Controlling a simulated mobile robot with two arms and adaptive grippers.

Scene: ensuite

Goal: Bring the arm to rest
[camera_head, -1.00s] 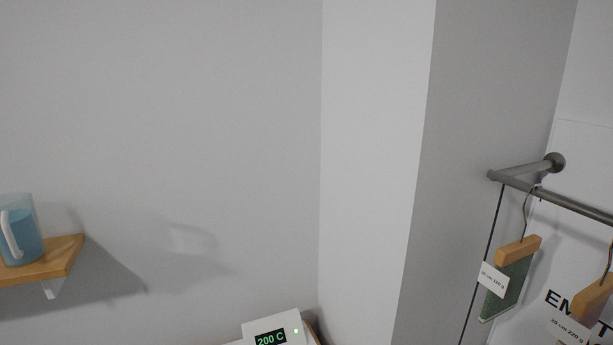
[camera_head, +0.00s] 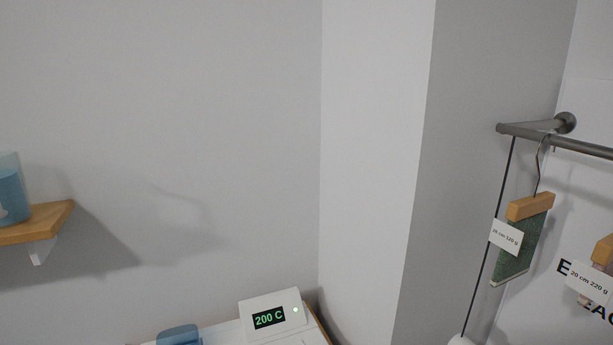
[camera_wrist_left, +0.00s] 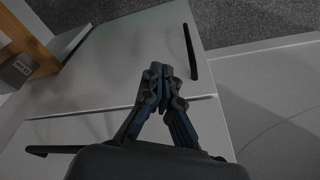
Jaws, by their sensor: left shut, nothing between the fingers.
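My left gripper (camera_wrist_left: 158,75) shows in the left wrist view, its dark fingers drawn together at the tips with nothing between them. It is over or in front of a pale cabinet front (camera_wrist_left: 110,80) with black bar handles (camera_wrist_left: 190,52); I cannot tell how far away that surface is. Neither gripper shows in the head view. My right gripper is not in view.
In the head view, a blue cup (camera_head: 12,190) stands on a wooden shelf (camera_head: 45,222) at left. A metal rail (camera_head: 560,140) at right holds a green hanging cloth (camera_head: 520,246).

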